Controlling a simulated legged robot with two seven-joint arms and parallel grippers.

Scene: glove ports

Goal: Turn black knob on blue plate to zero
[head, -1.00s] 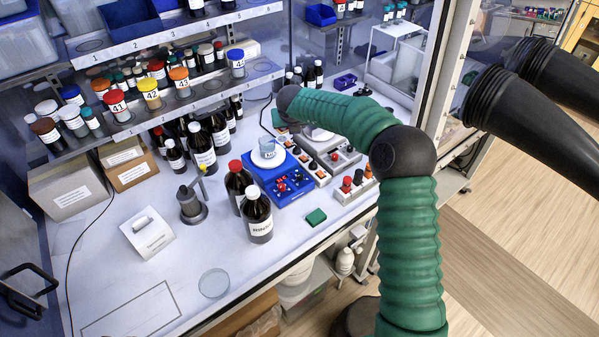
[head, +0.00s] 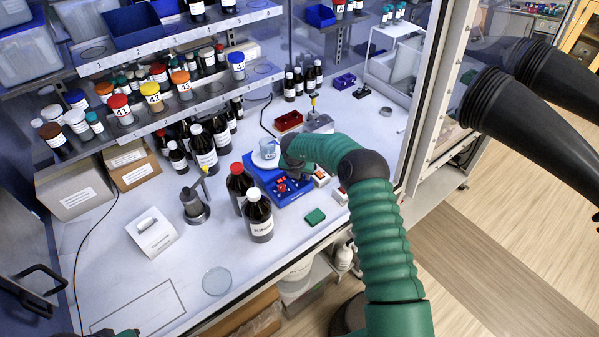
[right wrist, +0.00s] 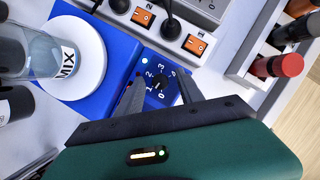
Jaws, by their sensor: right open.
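The blue plate (head: 258,178) sits on the bench in the head view, partly covered by my right arm. In the right wrist view the blue plate (right wrist: 122,48) has a numbered dial with a small black knob (right wrist: 159,83) at its centre. My right gripper (right wrist: 159,92) is open, with one dark finger on each side of the knob; I cannot tell whether they touch it. The knob's exact pointing direction is too small to tell. In the head view the right fingers are hidden behind the arm's end.
A beaker marked MIX (right wrist: 50,54) stands on a white round plate (right wrist: 88,72) beside the dial. Orange switches (right wrist: 195,45) and a tray of red and black capped bottles (right wrist: 268,67) are close by. Brown bottles (head: 259,217) stand left of the arm.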

